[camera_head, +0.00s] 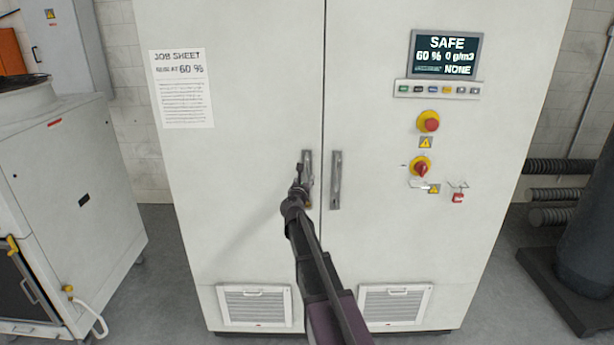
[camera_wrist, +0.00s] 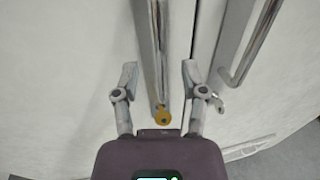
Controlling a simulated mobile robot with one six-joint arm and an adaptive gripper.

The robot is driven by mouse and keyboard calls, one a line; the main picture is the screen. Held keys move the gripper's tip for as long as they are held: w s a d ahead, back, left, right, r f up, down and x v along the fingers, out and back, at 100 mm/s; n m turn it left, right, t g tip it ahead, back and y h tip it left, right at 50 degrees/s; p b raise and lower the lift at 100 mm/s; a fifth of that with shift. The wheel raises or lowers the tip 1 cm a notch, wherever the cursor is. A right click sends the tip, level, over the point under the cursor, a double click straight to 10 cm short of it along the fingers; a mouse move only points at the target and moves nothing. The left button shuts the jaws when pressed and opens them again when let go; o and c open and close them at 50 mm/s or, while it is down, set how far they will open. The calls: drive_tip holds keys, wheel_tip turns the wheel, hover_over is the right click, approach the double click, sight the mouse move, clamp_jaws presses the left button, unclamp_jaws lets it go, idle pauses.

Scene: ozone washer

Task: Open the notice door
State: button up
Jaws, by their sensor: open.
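A tall white cabinet has two doors side by side. The left door (camera_head: 235,200) carries a printed job sheet (camera_head: 181,88) and appears closed. Its upright metal handle (camera_head: 308,160) is near the centre seam. My gripper (camera_head: 299,178) is at this handle and hides part of it. In the wrist view, the handle (camera_wrist: 152,45) runs between the two open fingers of my gripper (camera_wrist: 160,76), with a gap on each side. A brass key (camera_wrist: 162,116) shows at the handle's lower end. The right door (camera_head: 400,240) has a matching handle (camera_head: 336,180).
The right door bears a display (camera_head: 445,54) reading SAFE, a button row (camera_head: 438,89), a red stop button (camera_head: 429,121), a red switch (camera_head: 420,167) and a small red padlock (camera_head: 458,197). A white machine (camera_head: 75,190) stands left. Grey floor (camera_head: 165,260) lies between.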

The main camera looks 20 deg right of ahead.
sight(307, 176)
drive_tip(key=shift+x, duration=1.7)
clamp_jaws()
